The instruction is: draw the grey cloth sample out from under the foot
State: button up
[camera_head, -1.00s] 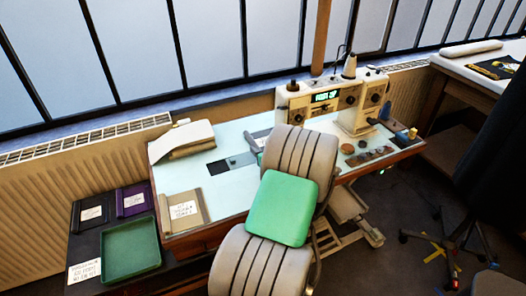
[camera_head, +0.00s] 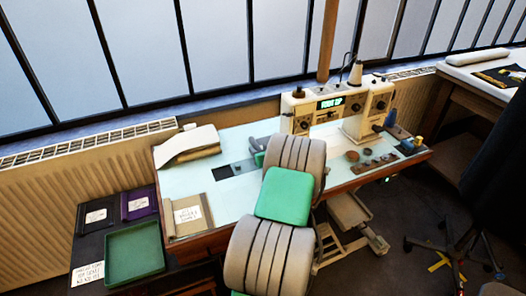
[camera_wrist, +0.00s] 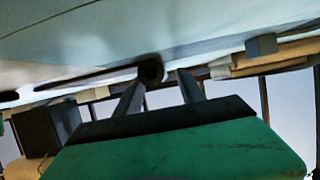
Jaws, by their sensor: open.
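A flat grey patch (camera_head: 242,166) on the pale sewing table (camera_head: 240,198), beside a dark square (camera_head: 223,172), looks like the grey cloth sample. The sewing machine (camera_head: 325,112) stands behind my arm, which hides its foot and any cloth under it. My gripper (camera_head: 258,157) is mostly hidden by my arm, low over the table at the right end of the grey patch. In the wrist view my gripper (camera_wrist: 160,82) has its two fingers apart, with a dark round part beyond their tips. I cannot tell any cloth between them.
A folded cream cloth (camera_head: 187,147) lies at the back left of the table, a labelled tan folder (camera_head: 188,216) at the front left. A green tray (camera_head: 134,252) sits lower left. Small round items (camera_head: 352,155) lie right of my arm.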

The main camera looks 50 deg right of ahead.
jog(key=shift+c, duration=0.3)
grip_shut()
dwell(0.4)
